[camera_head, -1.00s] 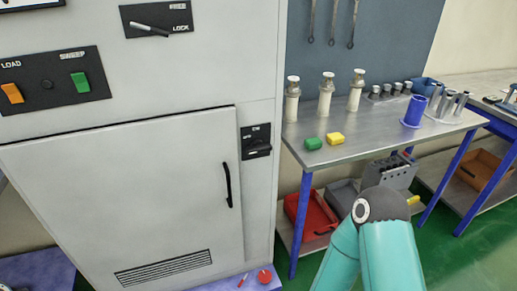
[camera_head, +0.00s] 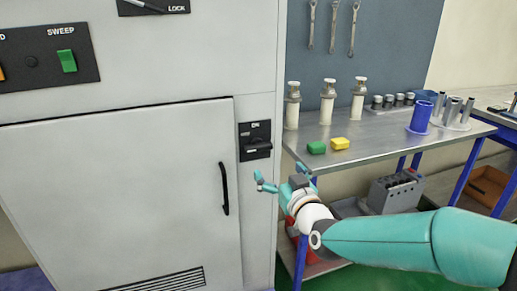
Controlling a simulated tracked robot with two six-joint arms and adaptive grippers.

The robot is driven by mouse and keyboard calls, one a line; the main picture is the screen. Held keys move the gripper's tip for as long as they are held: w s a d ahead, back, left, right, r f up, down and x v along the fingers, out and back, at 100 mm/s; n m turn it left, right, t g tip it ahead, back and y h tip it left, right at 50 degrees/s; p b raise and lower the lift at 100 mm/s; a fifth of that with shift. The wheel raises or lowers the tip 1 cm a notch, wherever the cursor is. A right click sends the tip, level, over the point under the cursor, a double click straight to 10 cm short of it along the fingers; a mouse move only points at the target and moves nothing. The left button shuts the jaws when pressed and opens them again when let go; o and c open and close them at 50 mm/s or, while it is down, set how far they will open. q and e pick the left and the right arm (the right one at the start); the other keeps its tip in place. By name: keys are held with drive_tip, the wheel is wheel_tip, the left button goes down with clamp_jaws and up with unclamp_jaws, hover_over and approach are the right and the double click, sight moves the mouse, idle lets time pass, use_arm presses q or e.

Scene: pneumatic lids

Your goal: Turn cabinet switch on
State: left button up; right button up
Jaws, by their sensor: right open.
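The cabinet switch (camera_head: 255,140) is a black plate with a dark lever on the grey cabinet's front, right of the door handle. The letters ON show at its top; the lever appears in the lower part of the plate. My right gripper (camera_head: 266,183) has teal fingers and is open and empty. In the picture it sits just below the switch, apart from it, with the arm reaching in from the right. My left gripper is not in view.
The cabinet door (camera_head: 120,195) is closed, with a black handle (camera_head: 224,188). The arm passes in front of the bench's lower part.

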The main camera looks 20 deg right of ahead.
sight(260, 147)
drive_tip(key=w, duration=0.4)
drive_tip(key=w+p, duration=0.1)
drive_tip(key=w, duration=0.4)
drive_tip(key=w+p, duration=0.1)
drive_tip(key=w, duration=0.4)
drive_tip(key=shift+w+a+f, duration=0.1)
drive_tip(key=shift+w+a, duration=0.15)
drive_tip(key=shift+a, duration=0.05)
